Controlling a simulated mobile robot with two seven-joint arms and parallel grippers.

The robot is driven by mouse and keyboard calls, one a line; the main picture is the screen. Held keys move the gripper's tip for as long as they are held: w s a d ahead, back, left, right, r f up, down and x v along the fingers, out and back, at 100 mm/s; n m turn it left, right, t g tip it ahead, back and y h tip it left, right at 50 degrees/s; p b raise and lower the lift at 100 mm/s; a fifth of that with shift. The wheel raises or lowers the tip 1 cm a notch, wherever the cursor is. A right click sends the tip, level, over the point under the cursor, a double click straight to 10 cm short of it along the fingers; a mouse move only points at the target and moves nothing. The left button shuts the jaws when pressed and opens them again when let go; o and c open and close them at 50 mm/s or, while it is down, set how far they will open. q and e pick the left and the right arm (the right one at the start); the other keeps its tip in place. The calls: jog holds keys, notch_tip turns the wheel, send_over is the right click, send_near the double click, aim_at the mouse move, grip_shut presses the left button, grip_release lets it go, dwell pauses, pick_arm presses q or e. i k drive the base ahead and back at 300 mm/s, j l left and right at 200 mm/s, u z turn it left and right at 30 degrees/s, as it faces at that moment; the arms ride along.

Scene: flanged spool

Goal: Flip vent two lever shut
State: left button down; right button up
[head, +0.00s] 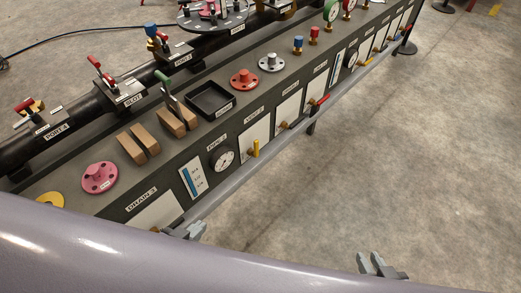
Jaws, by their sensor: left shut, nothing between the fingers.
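The panel on the front of the long dark bench carries several small levers under labels too small to read surely. A yellow lever (254,148) points up on a white plate, under a label (253,117) that may read VENT 2. A black lever (298,122) and a red lever (319,101) lie further right. My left gripper (190,230) is shut and empty, low in front of the bench, left of and below the yellow lever. My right gripper (372,263) is over the floor at the bottom, away from the bench; its fingers look apart and empty.
A grey rail (240,180) runs along the bench front below the levers. The bench top holds tan blocks (137,142), a black tray (211,100), and pink (100,177), red (244,79) and grey (271,62) flanges. A round gauge (221,158) sits left of the yellow lever.

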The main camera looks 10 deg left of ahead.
aim_at(255, 152)
jog(key=i+l, duration=0.2)
jog(key=i+l+u, duration=0.15)
jog(key=l, duration=0.3)
jog(key=i+l, duration=0.15)
jog(key=l, duration=0.15)
jog(key=i+l+u, duration=0.1)
jog(key=l, duration=0.25)
jog(key=i, duration=0.05)
